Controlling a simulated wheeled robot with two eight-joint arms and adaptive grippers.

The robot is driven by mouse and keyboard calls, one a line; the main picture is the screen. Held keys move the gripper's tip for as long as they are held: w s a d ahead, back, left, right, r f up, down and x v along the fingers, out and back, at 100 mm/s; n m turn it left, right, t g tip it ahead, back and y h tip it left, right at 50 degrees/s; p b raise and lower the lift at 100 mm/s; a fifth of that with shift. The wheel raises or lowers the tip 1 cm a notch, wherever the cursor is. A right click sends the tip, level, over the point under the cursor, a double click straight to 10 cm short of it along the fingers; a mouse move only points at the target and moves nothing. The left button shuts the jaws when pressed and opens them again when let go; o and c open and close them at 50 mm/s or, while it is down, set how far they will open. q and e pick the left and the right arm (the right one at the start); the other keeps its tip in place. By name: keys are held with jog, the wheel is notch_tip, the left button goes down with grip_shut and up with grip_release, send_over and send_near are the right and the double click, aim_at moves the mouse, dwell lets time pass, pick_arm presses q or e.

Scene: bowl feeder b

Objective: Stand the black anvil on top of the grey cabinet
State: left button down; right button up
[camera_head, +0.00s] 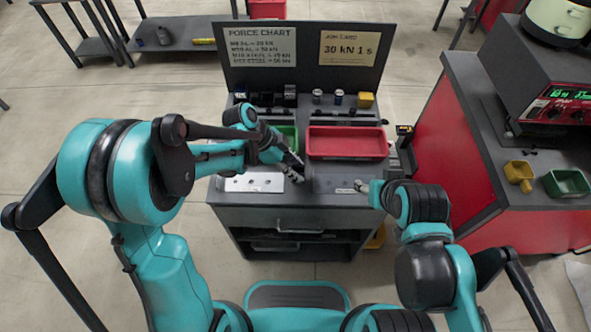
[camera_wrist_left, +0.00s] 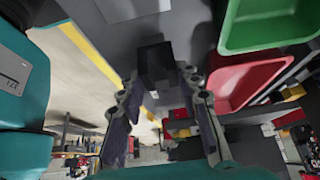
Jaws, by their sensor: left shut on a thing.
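The grey cabinet (camera_head: 262,212) stands in front of me, with a drawer handle and open shelf on its front. My left gripper (camera_head: 293,168) is over its top, between the white plate and the red tray. In the left wrist view, a black block, which looks like the anvil (camera_wrist_left: 155,62), is between the fingertips of my left gripper (camera_wrist_left: 158,85), which is shut on it. The head view does not show the anvil clearly. I cannot tell whether it touches the cabinet. My right arm is bent at the cabinet's right side; its gripper (camera_head: 361,187) is mostly hidden.
The red tray (camera_head: 347,155) and a green tray (camera_head: 285,137) sit on the cabinet, before several small items and the upright chart panel (camera_head: 310,83). A white plate (camera_head: 252,183) lies at the front left. A red bench (camera_head: 450,150) stands to the right.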

pick_arm(q)
jog(key=shift+r, duration=0.1)
jog(key=c, duration=1.1)
grip_release()
jog(key=shift+o, duration=0.2)
